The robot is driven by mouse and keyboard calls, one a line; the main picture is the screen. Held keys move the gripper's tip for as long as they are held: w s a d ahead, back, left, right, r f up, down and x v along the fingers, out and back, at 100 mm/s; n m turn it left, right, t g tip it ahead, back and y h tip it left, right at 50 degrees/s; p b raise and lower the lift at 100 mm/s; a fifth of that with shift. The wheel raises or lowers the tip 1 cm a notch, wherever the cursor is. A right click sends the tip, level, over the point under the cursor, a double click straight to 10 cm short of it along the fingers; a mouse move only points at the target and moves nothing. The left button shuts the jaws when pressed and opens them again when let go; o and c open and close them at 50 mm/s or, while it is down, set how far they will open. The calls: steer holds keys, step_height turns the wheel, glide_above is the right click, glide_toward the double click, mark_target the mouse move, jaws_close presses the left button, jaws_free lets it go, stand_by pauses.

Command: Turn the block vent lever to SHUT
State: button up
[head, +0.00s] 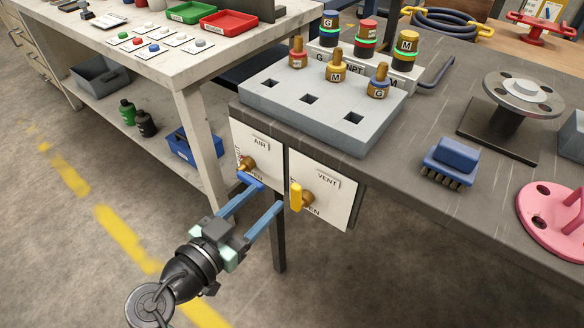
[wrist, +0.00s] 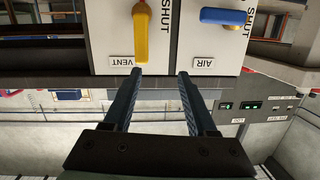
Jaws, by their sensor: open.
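The block's vent panel (head: 325,190) hangs under the front edge of the bench, with a VENT label. Its yellow lever (head: 296,197) stands upright on a brass pivot. In the wrist view, which is upside down, the yellow lever (wrist: 140,38) points toward the VENT label, with the word SHUT beside it. My gripper (head: 268,197) is open and empty in front of the panels. In the wrist view its fingertips (wrist: 160,73) are apart, just below the yellow lever in the picture and shifted to its right. They do not hold it.
The air panel (head: 258,145) is directly left of the vent panel; its blue lever (wrist: 225,16) lies sideways. A blue brush (head: 451,162) lies on the bench. The floor in front is clear.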

mark_target(294, 195)
steer(key=s+f+h+p, duration=0.2)
steer(key=s+f, duration=0.1)
steer(key=s, duration=0.3)
steer(key=shift+t, duration=0.3)
steer(key=x, duration=0.8)
steer(key=a+x, duration=0.1)
steer(key=x, duration=0.3)
steer(key=shift+w+d+r, duration=0.2)
steer(key=shift+w+r, duration=0.05)
steer(key=shift+w, duration=0.35)
jaws_close()
